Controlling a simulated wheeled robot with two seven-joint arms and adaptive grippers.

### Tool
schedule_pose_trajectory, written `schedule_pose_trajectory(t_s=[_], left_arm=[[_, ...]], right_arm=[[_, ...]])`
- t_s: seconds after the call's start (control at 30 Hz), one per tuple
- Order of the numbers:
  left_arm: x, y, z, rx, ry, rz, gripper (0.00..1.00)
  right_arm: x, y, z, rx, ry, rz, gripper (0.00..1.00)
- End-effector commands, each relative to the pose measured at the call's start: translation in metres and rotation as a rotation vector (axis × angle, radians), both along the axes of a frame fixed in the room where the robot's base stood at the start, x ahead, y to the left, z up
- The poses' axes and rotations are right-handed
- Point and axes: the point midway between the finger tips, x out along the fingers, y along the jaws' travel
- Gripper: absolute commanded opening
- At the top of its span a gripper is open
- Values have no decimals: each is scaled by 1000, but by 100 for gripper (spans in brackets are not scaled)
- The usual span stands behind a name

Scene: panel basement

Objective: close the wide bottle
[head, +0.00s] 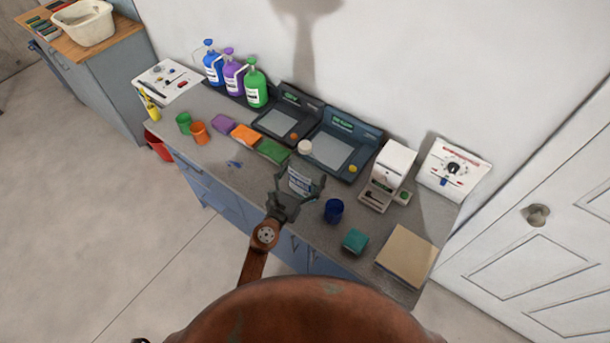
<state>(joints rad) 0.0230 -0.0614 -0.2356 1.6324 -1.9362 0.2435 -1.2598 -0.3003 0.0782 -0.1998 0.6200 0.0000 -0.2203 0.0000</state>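The wide bottle (299,183) looks pale grey with a printed label and stands on the grey counter, partly hidden by my gripper. My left gripper (299,180) reaches over the counter's front edge, fingers spread on either side of the bottle. The fingers look open; whether either one touches the bottle is too small to tell. A round white piece that looks like a cap (305,147) lies behind the bottle, by the front left edge of the right-hand dark device. The bottle's mouth is not clearly visible. My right gripper is not in view.
A dark blue cup (333,211) and teal box (355,241) stand right of the bottle. Green (272,151), orange (245,134) and purple (223,123) pieces lie to its left. Dark devices (341,144) and a white machine (388,175) stand behind. The counter (250,183) has free room at front left.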

Motion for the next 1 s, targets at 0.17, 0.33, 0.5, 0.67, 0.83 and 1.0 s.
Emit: schedule_pose_trajectory(t_s=[0.17, 0.33, 0.5, 0.67, 0.83, 1.0], left_arm=[[0, 0, 0, 0, -3, 1, 18], [0, 0, 0, 0, -3, 0, 18], [0, 0, -5, 0, -1, 0, 89], [0, 0, -4, 0, -1, 0, 100], [0, 0, -4, -1, -2, 0, 100], [0, 0, -2, -1, -2, 0, 100]], right_arm=[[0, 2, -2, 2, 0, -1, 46], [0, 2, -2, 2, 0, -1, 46], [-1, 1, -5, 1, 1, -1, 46], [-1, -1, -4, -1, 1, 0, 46], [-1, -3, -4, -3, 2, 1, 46], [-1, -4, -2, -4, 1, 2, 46]])
